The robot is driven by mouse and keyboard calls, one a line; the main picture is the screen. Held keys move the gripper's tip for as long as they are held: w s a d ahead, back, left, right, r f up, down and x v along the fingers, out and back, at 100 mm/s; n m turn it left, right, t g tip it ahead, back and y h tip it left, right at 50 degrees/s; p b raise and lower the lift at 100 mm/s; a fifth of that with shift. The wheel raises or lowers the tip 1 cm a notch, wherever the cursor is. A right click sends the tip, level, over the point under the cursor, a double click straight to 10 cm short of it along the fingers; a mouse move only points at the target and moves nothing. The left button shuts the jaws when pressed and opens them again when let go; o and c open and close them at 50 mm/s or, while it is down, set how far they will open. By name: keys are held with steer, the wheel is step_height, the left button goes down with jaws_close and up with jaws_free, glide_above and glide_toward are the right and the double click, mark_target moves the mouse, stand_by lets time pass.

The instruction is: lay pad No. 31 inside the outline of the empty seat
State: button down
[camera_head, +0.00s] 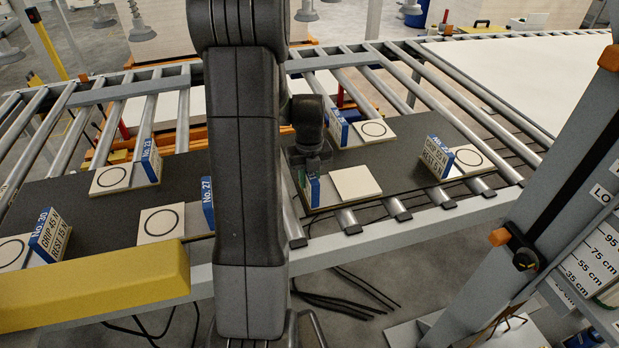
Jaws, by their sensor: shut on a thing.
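My gripper (308,166) points down over the dark board, just right of my arm's large upright link. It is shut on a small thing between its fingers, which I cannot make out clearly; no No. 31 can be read. Just below the fingertips stands a blue-edged label block (312,191), its number unreadable. Right beside it lies a plain white square plate (356,182) with no dark ring visible on it. The other white plates carry dark rings, such as the plate by the No. 23 block (112,177) and the front left plate (161,222).
The dark board (400,165) lies on a roller conveyor (450,90). Upright label blocks stand beside the plates, including No. 30 (46,236) and No. 22 (436,158). A yellow beam (95,288) crosses the front left. A grey post (560,215) stands at the right.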

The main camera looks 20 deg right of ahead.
steer(key=shift+f, duration=0.1)
steer(key=shift+f, duration=0.15)
steer(key=c, duration=1.2)
jaws_free()
step_height(320, 180, up, 12)
steer(key=shift+r, duration=0.2)
